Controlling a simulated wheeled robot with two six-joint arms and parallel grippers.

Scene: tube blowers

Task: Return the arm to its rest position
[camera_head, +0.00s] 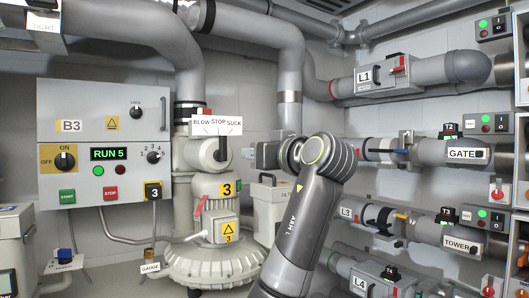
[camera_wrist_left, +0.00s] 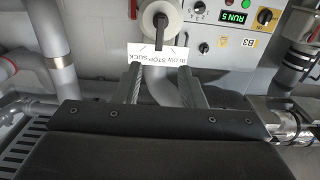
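My left arm (camera_head: 305,210) rises from the lower middle of the head view, bends at its top joint and points left. My left gripper (camera_head: 252,154) is level with the selector lever (camera_head: 223,149) under the BLOW STOP SUCK sign (camera_head: 215,126). In the left wrist view the two fingers of my left gripper (camera_wrist_left: 160,72) stand apart with nothing held between them. The sign (camera_wrist_left: 158,55) and the lever (camera_wrist_left: 160,22) lie beyond the fingertips, upside down in that view. The lever points up toward the sign. My right gripper is not in view.
Left of the blower is control panel B3 (camera_head: 103,140), its display reading RUN 5. Blower 3 (camera_head: 215,260) stands below the lever. A filter box (camera_head: 268,205) is behind my arm. Pipes with valves, including the L1 pipe (camera_head: 425,77) and GATE pipe (camera_head: 435,152), line the right wall.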

